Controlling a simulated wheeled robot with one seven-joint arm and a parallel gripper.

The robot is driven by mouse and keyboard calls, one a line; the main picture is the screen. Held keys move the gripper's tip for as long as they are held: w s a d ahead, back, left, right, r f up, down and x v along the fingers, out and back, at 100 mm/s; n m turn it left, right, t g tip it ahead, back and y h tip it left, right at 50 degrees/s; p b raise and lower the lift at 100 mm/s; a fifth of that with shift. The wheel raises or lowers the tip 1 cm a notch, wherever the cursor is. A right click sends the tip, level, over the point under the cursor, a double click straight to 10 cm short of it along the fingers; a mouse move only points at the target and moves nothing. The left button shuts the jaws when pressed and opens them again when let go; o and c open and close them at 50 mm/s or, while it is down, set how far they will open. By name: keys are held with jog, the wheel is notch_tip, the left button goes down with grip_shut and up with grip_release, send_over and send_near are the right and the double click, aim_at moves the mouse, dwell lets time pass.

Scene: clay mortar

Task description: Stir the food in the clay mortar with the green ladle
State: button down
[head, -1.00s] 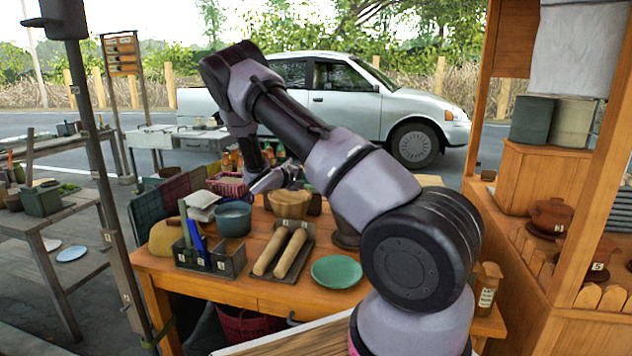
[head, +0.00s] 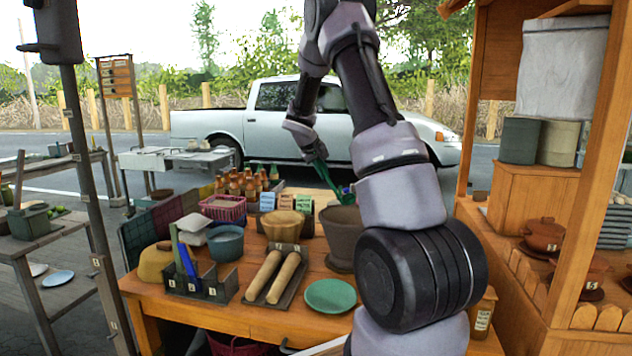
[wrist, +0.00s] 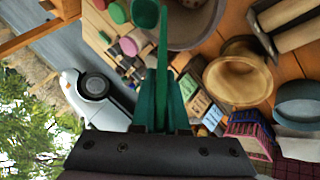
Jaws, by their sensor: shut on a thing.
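My gripper (head: 317,158) is shut on the green ladle (head: 328,178) and holds it in the air above the back of the table. The ladle slants down to the right, with its bowl end close to the rim of the brown clay mortar (head: 341,236). In the wrist view the ladle (wrist: 162,65) points away from the jaws, and its bowl overlaps the left edge of the mortar (wrist: 205,32). I cannot tell whether it touches the rim. My arm hides the mortar's right side in the head view.
A wooden bowl (head: 284,225) stands left of the mortar, with small signs (head: 303,203) and bottles (head: 236,186) behind. Rolling pins (head: 272,277) on a tray and a green plate (head: 330,295) lie in front. A utensil holder (head: 200,284) is at the front left.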

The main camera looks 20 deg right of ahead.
jog(key=shift+s+d+r+m+y, duration=0.15)
jog(key=shift+d+r+m+y, duration=0.05)
jog(key=shift+d+r+y, duration=0.8)
jog(key=shift+s+d+r+m+y, duration=0.2)
jog(key=shift+d+r+y, duration=0.5)
jog(key=shift+d+y, duration=0.5)
